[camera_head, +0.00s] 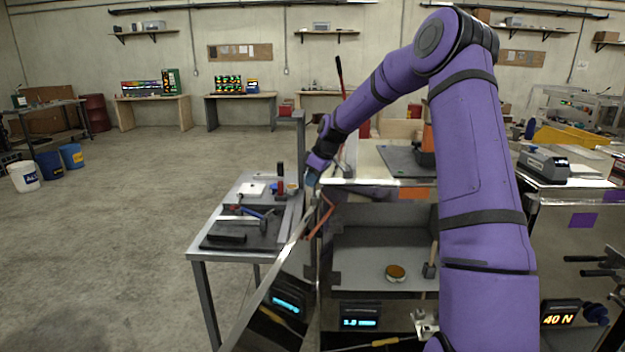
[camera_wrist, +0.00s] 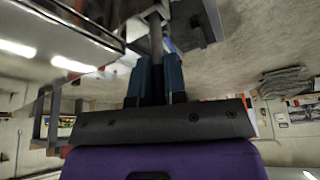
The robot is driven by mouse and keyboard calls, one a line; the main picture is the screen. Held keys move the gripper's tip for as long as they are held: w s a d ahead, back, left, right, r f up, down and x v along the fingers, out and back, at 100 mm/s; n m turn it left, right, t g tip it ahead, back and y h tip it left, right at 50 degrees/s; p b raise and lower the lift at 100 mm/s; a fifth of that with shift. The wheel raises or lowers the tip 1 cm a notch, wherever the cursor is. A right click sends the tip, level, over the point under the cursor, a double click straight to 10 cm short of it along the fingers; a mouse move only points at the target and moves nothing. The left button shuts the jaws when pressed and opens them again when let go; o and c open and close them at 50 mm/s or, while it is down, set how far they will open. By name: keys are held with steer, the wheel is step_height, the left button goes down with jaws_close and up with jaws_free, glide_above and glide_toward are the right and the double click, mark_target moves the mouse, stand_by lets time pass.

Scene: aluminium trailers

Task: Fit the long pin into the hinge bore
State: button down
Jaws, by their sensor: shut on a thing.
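My gripper (camera_head: 311,180) is at the end of the purple arm, beside the upper end of a slanted metal panel edge. In the wrist view, its two blue fingers (camera_wrist: 157,78) are shut on a slim grey rod, which I take to be the long pin (camera_wrist: 155,38). The pin points away from the fingers, and its far end passes near a dark bracket-like part at the top of the view. I cannot make out the hinge bore in either view, nor tell whether the pin's tip touches anything.
A metal side table (camera_head: 222,252) with hand tools stands left of the gripper. An open metal compartment (camera_head: 375,255) holding a small round tin (camera_head: 395,272) lies below right. A shiny metal panel (camera_wrist: 55,45) is close to the fingers' left. Open floor lies farther left.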

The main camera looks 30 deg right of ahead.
steer(key=c, duration=1.2)
jaws_free()
steer(key=shift+f, duration=0.1)
steer(key=shift+o, duration=0.2)
steer(key=v, duration=1.2)
steer(key=s+a+r+h, duration=0.2)
steer(key=s+a+r, duration=0.3)
steer(key=s+a, duration=0.4)
steer(key=s+a+r+m+h, duration=0.1)
steer(key=s+a+r+m, duration=0.25)
steer(key=s+a, duration=0.55)
steer(key=s+a+f+m+t, duration=0.1)
steer(key=s+a+f+m, duration=0.1)
steer(key=s, duration=2.2)
steer(key=shift+a+m+t+y, duration=0.25)
steer(key=shift+m+t+y, duration=0.05)
steer(key=shift+m, duration=0.25)
